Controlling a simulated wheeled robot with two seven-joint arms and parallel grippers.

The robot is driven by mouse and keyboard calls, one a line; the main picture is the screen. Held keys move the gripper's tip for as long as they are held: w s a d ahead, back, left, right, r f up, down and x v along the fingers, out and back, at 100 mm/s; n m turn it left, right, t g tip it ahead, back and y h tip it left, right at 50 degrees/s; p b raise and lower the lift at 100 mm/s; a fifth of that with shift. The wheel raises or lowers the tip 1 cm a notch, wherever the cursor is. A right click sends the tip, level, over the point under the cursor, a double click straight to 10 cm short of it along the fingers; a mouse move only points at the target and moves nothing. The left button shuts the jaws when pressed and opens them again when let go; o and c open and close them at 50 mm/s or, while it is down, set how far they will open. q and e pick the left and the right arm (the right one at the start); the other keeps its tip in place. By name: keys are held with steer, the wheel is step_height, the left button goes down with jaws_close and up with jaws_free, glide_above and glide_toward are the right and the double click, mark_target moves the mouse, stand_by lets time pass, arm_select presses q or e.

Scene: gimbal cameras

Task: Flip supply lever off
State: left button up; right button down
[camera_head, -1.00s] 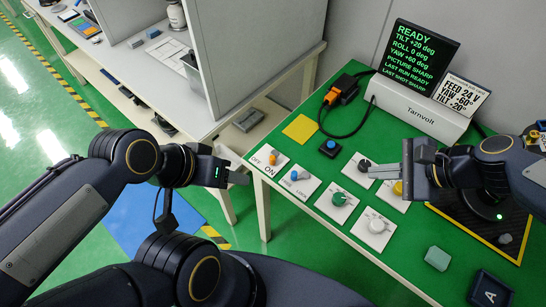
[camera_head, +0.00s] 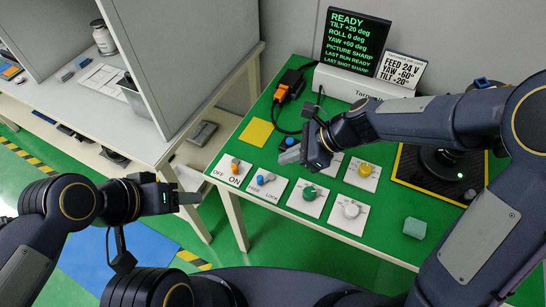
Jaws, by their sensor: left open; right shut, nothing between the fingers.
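The supply lever (camera_head: 235,168) is a small orange lever on a white plate (camera_head: 222,167) marked OFF and ON, at the near left corner of the green table. Its exact tilt is too small to tell. My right gripper (camera_head: 287,155) is shut and empty. Its tips are to the right of the lever plate, apart from the lever, near the blue push button (camera_head: 287,143). My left gripper (camera_head: 192,197) is open and empty, left of the table edge and lower in the picture than the lever.
A blue lever plate (camera_head: 268,188), a green knob (camera_head: 309,193), a white knob (camera_head: 351,210) and a yellow knob (camera_head: 365,169) stand close by. A yellow square (camera_head: 257,131) lies behind the supply lever. A grey-green block (camera_head: 414,228) sits at the front right.

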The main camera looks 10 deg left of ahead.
mark_target(238, 171)
steer(key=b+x, duration=0.1)
steer(key=x, duration=0.8)
steer(key=shift+f+b, duration=0.1)
steer(key=shift+b, duration=0.25)
steer(key=a, duration=0.2)
steer(key=shift+a+r+p, duration=0.25)
steer(key=shift+r+p, duration=0.05)
steer(key=shift+a, duration=0.6)
steer(key=shift+a, duration=0.1)
